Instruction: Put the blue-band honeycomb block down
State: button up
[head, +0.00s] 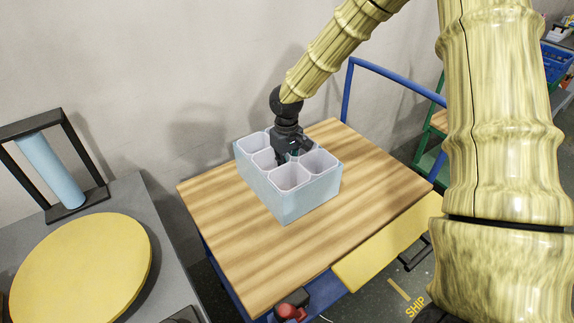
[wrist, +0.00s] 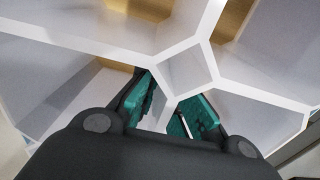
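The honeycomb block (head: 297,203) is pale blue outside with several whitish open cells. It sits upright over the wooden top of a cart; I see no clear gap beneath it. No distinct blue band shows apart from its pale blue side. My gripper (head: 287,155) reaches down into the far middle of the block from above. In the wrist view, the teal fingertips of my gripper (wrist: 168,112) lie on either side of a thin cell wall of the block (wrist: 185,68), close against it. The lower ends of the fingers are partly hidden by cell walls.
The wooden cart top (head: 250,275) is bare around the block, with most room at the front left and right. A blue rail (head: 395,78) rises behind it. A grey table with a yellow disc (head: 85,268) stands left. A plain wall is behind.

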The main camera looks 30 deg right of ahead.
jog(key=o, duration=0.4)
jog(key=shift+r, duration=0.1)
notch_tip(320, 180, up, 12)
jog(key=shift+r, duration=0.1)
dwell(0.5)
